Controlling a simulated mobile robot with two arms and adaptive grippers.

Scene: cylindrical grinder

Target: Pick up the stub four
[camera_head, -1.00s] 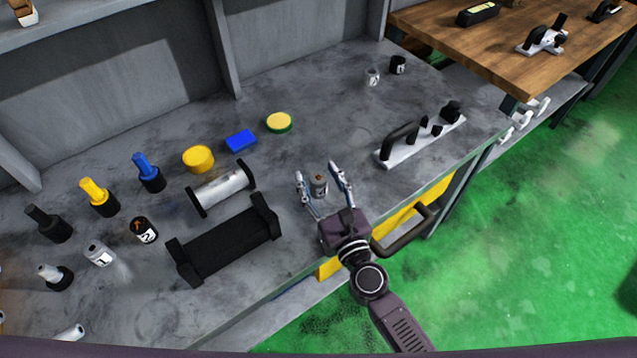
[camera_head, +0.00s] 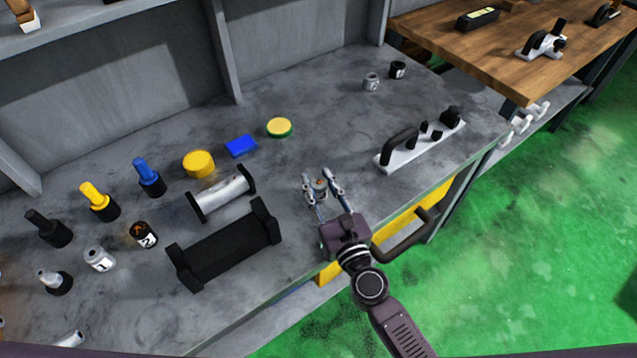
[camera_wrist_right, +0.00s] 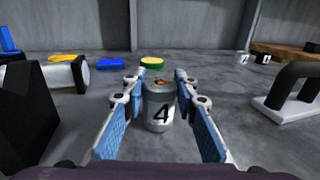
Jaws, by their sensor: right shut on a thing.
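The stub four (camera_wrist_right: 159,105) is a small grey metal cylinder with a white label marked 4 and a brownish spot on top. It stands upright on the grey bench. It also shows in the head view (camera_head: 320,186), partly hidden by the fingers. My right gripper (camera_head: 322,183) has a finger on each side of it and is shut on it. In the right wrist view the gripper's (camera_wrist_right: 158,100) blue-padded fingers flank the stub. My left gripper is not in view.
A black V-shaped holder (camera_head: 228,247) and a silver roller (camera_head: 222,194) lie to the left. A white fixture with a black handle (camera_head: 420,145) is to the right. Blue (camera_head: 241,146) and yellow-green (camera_head: 279,127) pieces lie behind. The bench's front edge is close to my right gripper.

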